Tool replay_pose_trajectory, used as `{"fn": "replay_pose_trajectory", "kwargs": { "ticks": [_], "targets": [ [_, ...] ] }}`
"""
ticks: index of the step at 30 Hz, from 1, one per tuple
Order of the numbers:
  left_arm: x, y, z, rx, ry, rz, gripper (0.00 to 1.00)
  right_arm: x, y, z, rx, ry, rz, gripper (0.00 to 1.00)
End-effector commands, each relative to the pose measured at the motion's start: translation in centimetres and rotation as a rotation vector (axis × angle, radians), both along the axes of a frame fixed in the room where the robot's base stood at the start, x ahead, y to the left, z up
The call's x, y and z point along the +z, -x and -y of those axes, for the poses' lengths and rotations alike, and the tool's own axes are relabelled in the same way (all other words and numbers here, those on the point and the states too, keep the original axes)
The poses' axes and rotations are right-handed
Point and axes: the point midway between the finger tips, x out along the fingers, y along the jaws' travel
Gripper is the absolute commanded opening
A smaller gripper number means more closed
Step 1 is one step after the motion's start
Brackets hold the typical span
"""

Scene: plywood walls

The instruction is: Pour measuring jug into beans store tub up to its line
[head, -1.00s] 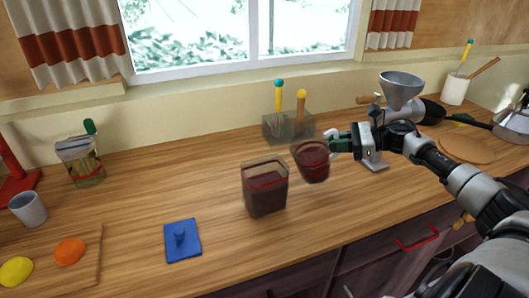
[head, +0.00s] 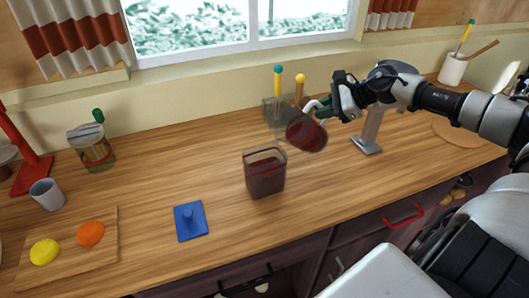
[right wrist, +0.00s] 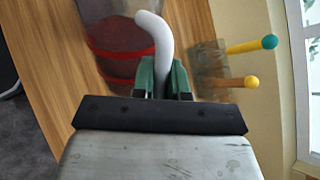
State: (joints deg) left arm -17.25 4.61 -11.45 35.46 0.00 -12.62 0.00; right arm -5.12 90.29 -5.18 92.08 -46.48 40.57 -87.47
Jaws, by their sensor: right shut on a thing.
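The beans store tub (head: 265,183) is a clear square tub standing upright on the counter, with dark contents and a red line near its top. How the contents sit against the line is hard to tell. The measuring jug (head: 306,136) is see-through, with dark red-brown contents. It is in the air, up and right of the tub, tilted towards it. My right gripper (head: 324,106) is shut on the jug's white handle, which also shows in the right wrist view (right wrist: 155,40) between the green fingers (right wrist: 163,78). No stream shows. My left gripper is out of view.
A clear holder (head: 275,118) with yellow- and teal-topped utensils stands behind. A grey stand (head: 368,140) is at the right. A board (head: 70,265) with fruit lies front left.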

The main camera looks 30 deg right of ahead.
Motion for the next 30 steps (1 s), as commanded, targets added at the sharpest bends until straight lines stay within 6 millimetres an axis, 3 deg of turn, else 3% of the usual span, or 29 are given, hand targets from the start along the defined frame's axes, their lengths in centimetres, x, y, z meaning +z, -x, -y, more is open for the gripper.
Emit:
{"fn": "replay_pose_trajectory", "kwargs": {
  "ticks": [30],
  "targets": [
    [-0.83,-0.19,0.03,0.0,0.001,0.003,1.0,0.43,-0.14,-0.61,0.0,0.12,-0.02,0.0]
  ]
}}
